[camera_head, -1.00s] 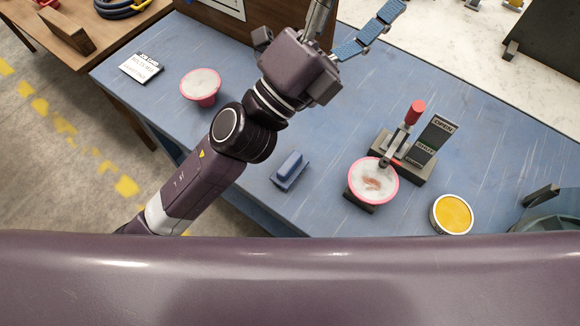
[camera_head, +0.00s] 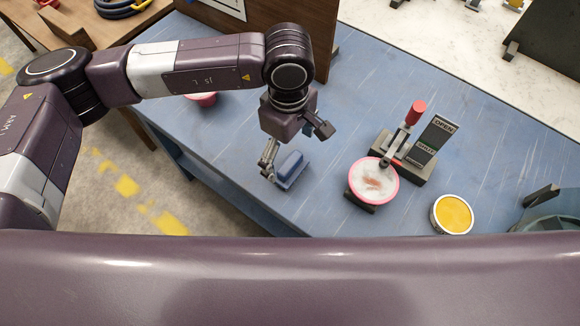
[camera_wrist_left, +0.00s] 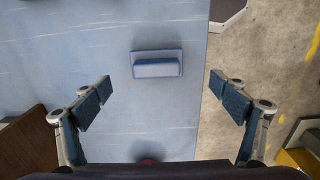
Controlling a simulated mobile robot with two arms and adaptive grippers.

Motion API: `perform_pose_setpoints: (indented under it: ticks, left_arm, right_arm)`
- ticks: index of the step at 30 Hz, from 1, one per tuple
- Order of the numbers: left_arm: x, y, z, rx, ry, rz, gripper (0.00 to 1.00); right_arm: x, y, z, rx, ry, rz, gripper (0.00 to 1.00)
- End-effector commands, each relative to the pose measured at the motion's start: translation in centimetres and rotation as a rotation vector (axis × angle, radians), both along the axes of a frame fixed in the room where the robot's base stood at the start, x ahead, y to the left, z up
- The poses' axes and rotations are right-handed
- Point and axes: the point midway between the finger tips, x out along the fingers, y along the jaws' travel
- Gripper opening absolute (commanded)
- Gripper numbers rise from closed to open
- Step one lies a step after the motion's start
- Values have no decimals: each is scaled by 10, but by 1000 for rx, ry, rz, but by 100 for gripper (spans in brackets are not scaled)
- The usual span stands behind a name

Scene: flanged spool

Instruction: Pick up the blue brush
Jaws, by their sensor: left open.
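The blue brush (camera_head: 291,168), a small block on a flat base, lies on the blue table (camera_head: 235,150) near its front edge. My left gripper (camera_head: 296,150) is open just above and behind it, with a finger close to the brush's left side in the head view. In the left wrist view, the brush (camera_wrist_left: 157,63) lies ahead of the open, empty gripper (camera_wrist_left: 160,84), between the lines of the two fingers and not touching them. My right gripper is not in view.
A pink-rimmed dish (camera_head: 374,182) on a black fixture with a red-handled lever (camera_head: 414,113) stands to the right. A yellow-filled tin (camera_head: 452,214) is farther right. A pink bowl (camera_head: 203,98) is partly hidden by my arm. A wooden panel (camera_head: 300,30) stands behind.

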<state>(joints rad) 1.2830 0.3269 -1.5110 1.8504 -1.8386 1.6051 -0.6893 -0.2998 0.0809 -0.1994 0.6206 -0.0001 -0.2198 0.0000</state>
Motion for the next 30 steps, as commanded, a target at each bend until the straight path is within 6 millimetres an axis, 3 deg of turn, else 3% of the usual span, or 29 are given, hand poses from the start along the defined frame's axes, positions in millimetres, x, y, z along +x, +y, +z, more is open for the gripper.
perform_pose_setpoints:
  ticks: [11, 19, 27, 30]
  left_arm:
    - [3, 1, -35, 12, -1, 1, 90]
    - [6, -1, -71, 9, -1, 1, 90]
    - [7, -1, -77, 8, -4, -1, 90]
    - [7, -1, -77, 8, -4, 0, 80]
  right_arm:
    - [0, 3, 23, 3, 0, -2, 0]
    - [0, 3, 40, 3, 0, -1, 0]
    - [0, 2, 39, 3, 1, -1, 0]
    - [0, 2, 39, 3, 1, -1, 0]
